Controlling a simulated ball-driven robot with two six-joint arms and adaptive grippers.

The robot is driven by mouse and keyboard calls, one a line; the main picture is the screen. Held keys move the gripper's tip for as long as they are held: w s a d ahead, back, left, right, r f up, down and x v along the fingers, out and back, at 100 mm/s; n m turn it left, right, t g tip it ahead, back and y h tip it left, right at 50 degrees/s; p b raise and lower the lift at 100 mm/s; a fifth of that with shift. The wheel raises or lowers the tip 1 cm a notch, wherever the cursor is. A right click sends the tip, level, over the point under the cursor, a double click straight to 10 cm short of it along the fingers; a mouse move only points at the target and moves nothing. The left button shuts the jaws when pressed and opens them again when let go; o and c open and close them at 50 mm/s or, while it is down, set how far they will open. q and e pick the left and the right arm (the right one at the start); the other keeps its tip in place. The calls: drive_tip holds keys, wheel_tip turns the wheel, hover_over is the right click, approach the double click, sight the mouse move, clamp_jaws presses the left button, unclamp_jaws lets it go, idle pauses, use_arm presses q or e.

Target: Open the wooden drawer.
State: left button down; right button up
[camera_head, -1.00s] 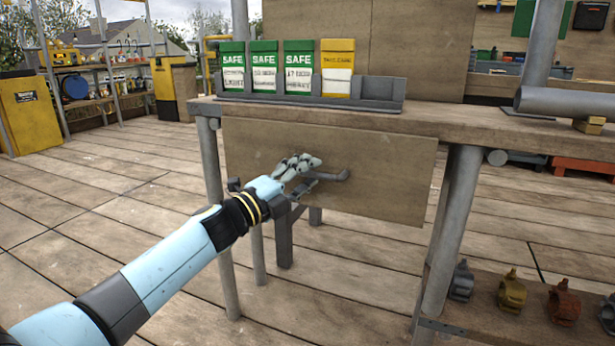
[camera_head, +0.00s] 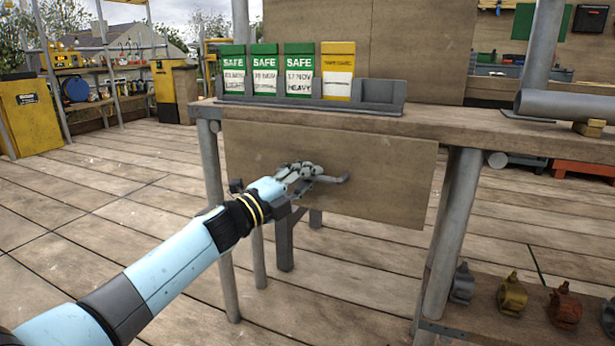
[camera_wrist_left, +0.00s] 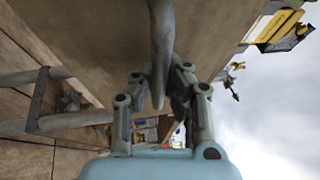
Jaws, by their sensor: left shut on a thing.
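The wooden drawer (camera_head: 385,178) is a plain board front under the tabletop in the head view, and it looks shut. Its grey bar handle (camera_head: 332,179) sticks out near the middle of the front. My left gripper (camera_head: 318,172) is at the handle, shut on its left part; the right end of the bar shows beyond the fingers. In the left wrist view the handle (camera_wrist_left: 161,45) runs down between the two fingers of the left gripper (camera_wrist_left: 158,92). The fingers partly hide the handle in the head view. My right gripper is not in view.
On the wooden table (camera_head: 450,128) a grey rack (camera_head: 380,101) holds green and yellow tags. A grey pipe (camera_head: 570,104) lies at the right. Metal legs (camera_head: 450,230) stand beside the drawer. Several clamps (camera_head: 512,295) sit on a low shelf. The plank floor in front is clear.

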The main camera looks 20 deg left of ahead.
use_arm(q)
drive_tip(key=shift+f, duration=0.15)
drive_tip(key=s+p, duration=0.3)
drive_tip(key=s, duration=1.4)
drive_tip(key=shift+s, duration=0.25)
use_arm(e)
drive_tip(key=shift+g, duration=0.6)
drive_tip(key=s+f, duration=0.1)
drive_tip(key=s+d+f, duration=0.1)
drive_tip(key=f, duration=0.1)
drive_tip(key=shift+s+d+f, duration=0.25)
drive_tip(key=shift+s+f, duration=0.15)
use_arm(q)
drive_tip(key=c, duration=1.4)
unclamp_jaws()
drive_tip(key=shift+o, duration=0.3)
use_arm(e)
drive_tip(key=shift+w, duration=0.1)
